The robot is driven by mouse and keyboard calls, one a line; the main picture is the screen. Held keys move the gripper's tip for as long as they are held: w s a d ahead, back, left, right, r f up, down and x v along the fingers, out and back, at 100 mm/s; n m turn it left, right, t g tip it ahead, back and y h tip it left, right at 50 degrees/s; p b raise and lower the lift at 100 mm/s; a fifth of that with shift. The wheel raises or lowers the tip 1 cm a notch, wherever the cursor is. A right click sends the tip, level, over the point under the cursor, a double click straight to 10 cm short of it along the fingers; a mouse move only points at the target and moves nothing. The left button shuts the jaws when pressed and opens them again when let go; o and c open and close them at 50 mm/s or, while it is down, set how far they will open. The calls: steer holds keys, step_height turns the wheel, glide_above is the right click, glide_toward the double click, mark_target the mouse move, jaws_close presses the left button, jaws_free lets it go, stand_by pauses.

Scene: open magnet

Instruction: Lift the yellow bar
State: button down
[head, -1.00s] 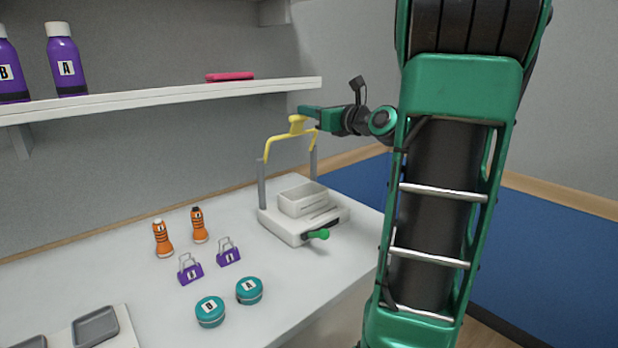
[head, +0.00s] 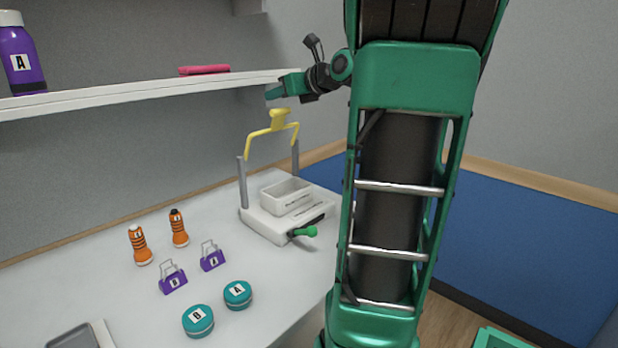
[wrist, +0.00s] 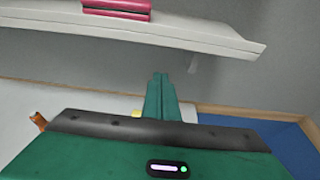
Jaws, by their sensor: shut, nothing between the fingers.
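The yellow bar (head: 262,137) with its knob on top stands upright over the white device (head: 290,215), its ends meeting two grey posts. In the wrist view my closed fingers (wrist: 160,76) point toward the wall below the shelf. A small yellow patch (wrist: 137,113) shows beside them, mostly hidden by my gripper's body.
The white shelf (head: 150,93) with a pink object (head: 204,70) and a purple bottle (head: 22,60) is close to my gripper. A green-knobbed lever (head: 306,231) sticks out of the device.

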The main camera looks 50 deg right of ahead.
steer(key=shift+s, duration=0.1)
stand_by(0.8)
steer(key=shift+s+f, duration=0.1)
steer(key=shift+s, duration=0.2)
steer(key=s+r, duration=0.6)
steer(key=r, duration=0.3)
steer(key=shift+s+a, duration=0.25)
steer(key=shift+s, duration=0.1)
steer(key=shift+f, duration=0.1)
